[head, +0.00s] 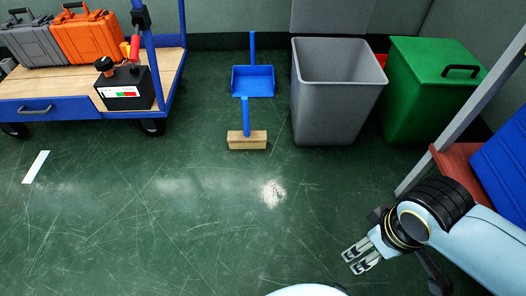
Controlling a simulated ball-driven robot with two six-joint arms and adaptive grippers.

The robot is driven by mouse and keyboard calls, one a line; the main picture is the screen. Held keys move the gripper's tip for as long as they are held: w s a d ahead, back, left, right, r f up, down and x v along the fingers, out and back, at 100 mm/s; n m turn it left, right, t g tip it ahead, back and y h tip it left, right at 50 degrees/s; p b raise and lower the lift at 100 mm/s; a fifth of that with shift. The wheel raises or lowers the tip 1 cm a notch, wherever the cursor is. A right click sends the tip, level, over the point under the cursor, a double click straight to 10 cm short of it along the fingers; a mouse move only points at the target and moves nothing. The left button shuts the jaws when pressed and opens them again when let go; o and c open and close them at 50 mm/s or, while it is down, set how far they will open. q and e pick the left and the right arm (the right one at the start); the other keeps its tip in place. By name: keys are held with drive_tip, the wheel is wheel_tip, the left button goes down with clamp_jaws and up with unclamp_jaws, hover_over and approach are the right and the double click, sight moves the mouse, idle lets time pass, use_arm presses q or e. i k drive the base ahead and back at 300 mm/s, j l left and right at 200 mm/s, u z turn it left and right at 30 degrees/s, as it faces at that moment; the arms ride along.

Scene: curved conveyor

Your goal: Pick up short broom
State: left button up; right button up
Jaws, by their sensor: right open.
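The short broom stands on the green floor near the top middle of the head view. It has a wooden head (248,140) and an upright blue handle (246,116). My right gripper (354,258) is at the lower right, empty, with its two fingers apart and pointing left. It is well to the right of the broom and nearer to me, not touching it. My left gripper is not in view.
A blue dustpan (252,82) is just behind the broom. A grey bin (338,100) and a green lidded bin (425,105) stand to the right. A cart (45,107) with cases is at left. A pale powdery patch (273,193) lies on otherwise open floor.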

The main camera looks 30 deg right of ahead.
sight(245, 139)
drive_tip(key=i+j+z, duration=0.45)
drive_tip(key=i, duration=0.25)
drive_tip(key=i+j+z, duration=0.45)
drive_tip(key=i, duration=0.25)
